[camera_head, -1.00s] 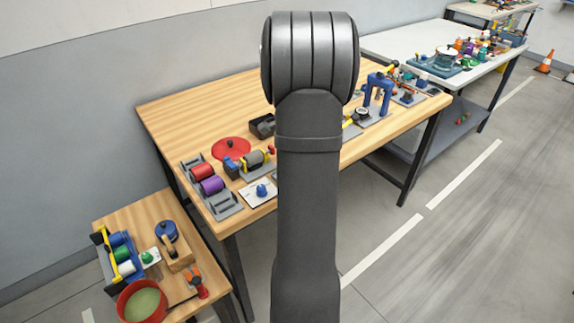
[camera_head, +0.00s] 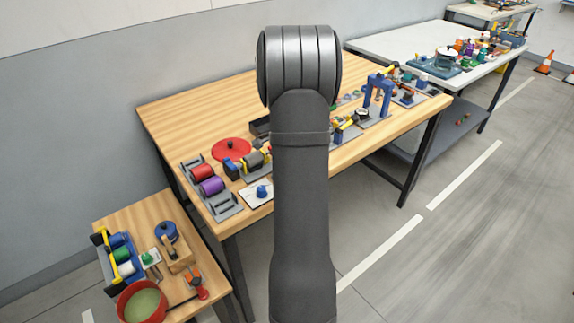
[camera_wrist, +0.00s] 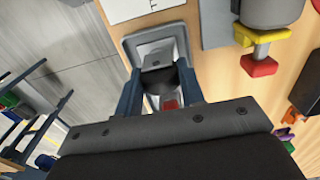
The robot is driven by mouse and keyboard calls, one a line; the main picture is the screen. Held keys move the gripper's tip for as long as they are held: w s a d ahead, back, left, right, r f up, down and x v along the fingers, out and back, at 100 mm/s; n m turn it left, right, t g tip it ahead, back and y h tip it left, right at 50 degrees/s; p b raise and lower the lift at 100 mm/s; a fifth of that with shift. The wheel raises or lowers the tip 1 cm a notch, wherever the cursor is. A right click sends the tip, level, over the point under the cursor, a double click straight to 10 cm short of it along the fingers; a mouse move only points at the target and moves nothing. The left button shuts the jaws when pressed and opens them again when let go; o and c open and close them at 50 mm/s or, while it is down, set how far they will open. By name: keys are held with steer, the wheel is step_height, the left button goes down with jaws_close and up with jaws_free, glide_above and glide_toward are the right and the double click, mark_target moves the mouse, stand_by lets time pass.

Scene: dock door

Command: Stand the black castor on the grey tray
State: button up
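In the wrist view, my gripper (camera_wrist: 158,78) points at the wooden table with its two dark blue fingers on either side of the black castor (camera_wrist: 159,82). The castor has a grey plate with small holes and a dark wheel, and the fingers appear to press on its sides. In the head view, my arm hides the gripper, castor and tray.
A grey cylinder device with yellow and red parts (camera_wrist: 258,36) stands right of the tray in the wrist view.

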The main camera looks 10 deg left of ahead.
steer(key=shift+o, duration=1.1)
step_height(320, 180, up, 12)
steer(key=shift+r, duration=0.15)
step_height(320, 180, down, 12)
steer(key=shift+r, duration=1.9)
